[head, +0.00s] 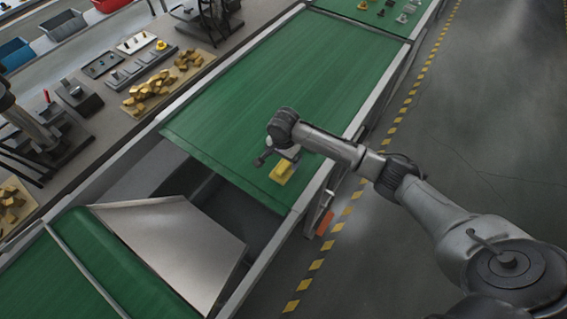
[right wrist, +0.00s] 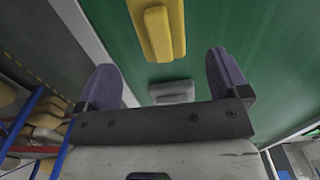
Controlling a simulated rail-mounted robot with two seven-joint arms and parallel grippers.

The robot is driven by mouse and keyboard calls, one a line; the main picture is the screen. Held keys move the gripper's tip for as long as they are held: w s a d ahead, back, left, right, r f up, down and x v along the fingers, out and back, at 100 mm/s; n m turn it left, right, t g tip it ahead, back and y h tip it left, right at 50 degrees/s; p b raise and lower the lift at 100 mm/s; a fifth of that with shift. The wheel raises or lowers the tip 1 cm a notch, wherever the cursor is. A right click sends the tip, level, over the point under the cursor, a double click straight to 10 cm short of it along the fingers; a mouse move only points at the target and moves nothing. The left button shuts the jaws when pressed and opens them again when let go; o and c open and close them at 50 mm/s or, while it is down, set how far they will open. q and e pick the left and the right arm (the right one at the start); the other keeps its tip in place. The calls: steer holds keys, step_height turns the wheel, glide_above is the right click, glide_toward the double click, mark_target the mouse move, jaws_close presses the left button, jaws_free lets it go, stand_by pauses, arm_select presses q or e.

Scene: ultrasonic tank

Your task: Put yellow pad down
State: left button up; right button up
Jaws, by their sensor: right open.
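The yellow pad (head: 282,173) appears to lie on the green conveyor belt (head: 270,100), close to the belt's near end and right-hand rail. My right gripper (head: 277,156) is right beside it in the head view, just above the belt. In the right wrist view the two fingers are spread wide, and the yellow pad (right wrist: 162,28) is beyond the fingertips, not between them. A small grey piece (right wrist: 172,92) shows in the gap between the fingers. Whether a finger touches the pad cannot be told. My left gripper is not in view.
A metal chute (head: 175,245) stands between this belt and a lower green belt (head: 55,280). A bench at the left holds trays and a board of brass-coloured pieces (head: 150,92). The belt's middle is clear. A yellow-black floor line (head: 375,155) runs along the right.

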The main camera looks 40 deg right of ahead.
mark_target(284, 166)
steer(key=shift+r, duration=2.35)
steer(key=s+a+f+n, duration=0.4)
steer(key=s+a, duration=0.1)
steer(key=s+a+f+n, duration=0.2)
steer(key=s+a, duration=0.1)
steer(key=shift+s+a+f+t+y, duration=0.1)
steer(key=shift+s+f+t+y, duration=0.15)
steer(key=shift+t+y, duration=0.15)
steer(key=s+a+n, duration=0.1)
steer(key=s, duration=0.1)
steer(key=s+a+f+n, duration=0.1)
steer(key=s+n, duration=0.1)
steer(key=s, duration=0.1)
steer(key=s+a+n+t, duration=0.1)
steer(key=s+a, duration=0.1)
steer(key=shift+s+f+y, duration=0.3)
steer(key=shift+s+f, duration=0.05)
steer(key=shift+f, duration=0.05)
steer(key=s+r+n+t, duration=0.1)
steer(key=s+r+n, duration=0.1)
steer(key=s, duration=0.5)
steer(key=s+d+r+n+h, duration=0.1)
steer(key=s+n, duration=0.4)
steer(key=s, duration=0.3)
steer(key=shift+r+t, duration=0.35)
steer(key=shift+t, duration=0.05)
steer(key=shift+d, duration=0.1)
